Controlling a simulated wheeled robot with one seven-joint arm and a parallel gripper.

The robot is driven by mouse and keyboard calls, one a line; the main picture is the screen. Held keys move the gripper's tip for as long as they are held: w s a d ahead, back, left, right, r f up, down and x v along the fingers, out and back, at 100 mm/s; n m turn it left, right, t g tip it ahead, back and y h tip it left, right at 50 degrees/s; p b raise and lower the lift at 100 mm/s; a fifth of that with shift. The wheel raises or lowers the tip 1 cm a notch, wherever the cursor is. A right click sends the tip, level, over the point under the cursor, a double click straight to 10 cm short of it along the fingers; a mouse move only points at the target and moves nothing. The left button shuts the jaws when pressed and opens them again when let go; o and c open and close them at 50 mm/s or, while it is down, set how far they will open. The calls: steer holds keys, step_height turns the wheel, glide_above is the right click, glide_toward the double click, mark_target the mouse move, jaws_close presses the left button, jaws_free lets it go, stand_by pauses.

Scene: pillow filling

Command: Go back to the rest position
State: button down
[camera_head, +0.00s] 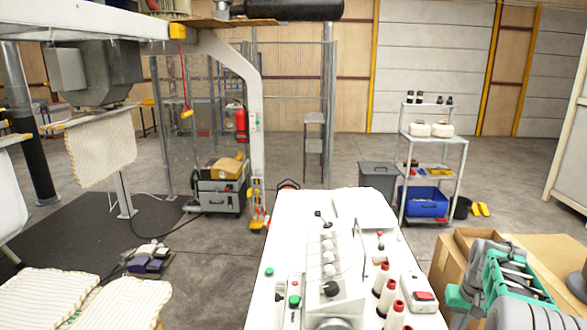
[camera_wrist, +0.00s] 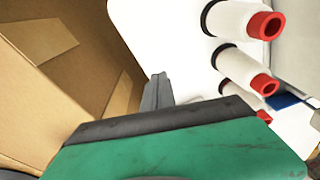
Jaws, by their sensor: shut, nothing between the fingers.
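My gripper (camera_wrist: 157,92) shows in the wrist view as narrow dark grey fingers beyond a black and green housing. The fingers are shut and nothing is held between them. In the head view my green and grey arm is folded at the lower right, over a cardboard box (camera_head: 457,252). I cannot make out the fingertips there. In the wrist view the brown cardboard (camera_wrist: 60,70) is left of the fingers, and a white surface (camera_wrist: 150,25) lies beyond them.
A white machine table (camera_head: 262,300) stands front centre, with red-topped white spools (camera_head: 387,298) on its right side; several spools (camera_wrist: 238,70) also show in the wrist view. Striped pillow covers (camera_head: 45,295) lie lower left. A shelf cart (camera_head: 435,170) stands behind. Floor beyond is open.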

steer(key=shift+m+g, duration=0.5)
steer(key=s+f, duration=0.1)
steer(key=s+a+f, duration=0.2)
steer(key=s+f, duration=0.1)
steer(key=shift+a, duration=0.1)
steer(key=shift+m+y, duration=0.3)
steer(key=shift+m, duration=0.1)
steer(key=s+a, duration=0.2)
steer(key=s, duration=0.1)
steer(key=s+a, duration=0.1)
steer(key=shift+s+f, duration=0.25)
steer(key=shift+s, duration=0.1)
steer(key=s+a+r+n+t, duration=0.1)
steer(key=s+a+r, duration=0.2)
steer(key=s+a, duration=0.15)
steer(key=s+a+r+n+h, duration=0.1)
steer(key=s+a+r, duration=0.15)
steer(key=a, duration=0.35)
steer(key=s+a+r+n+t, duration=0.1)
steer(key=s+a+r, duration=0.1)
steer(key=s+a, duration=0.25)
steer(key=w+a+r+n+t, duration=0.2)
steer(key=a+r, duration=0.4)
steer(key=shift+w+a+r, duration=0.2)
steer(key=shift+w+r, duration=0.1)
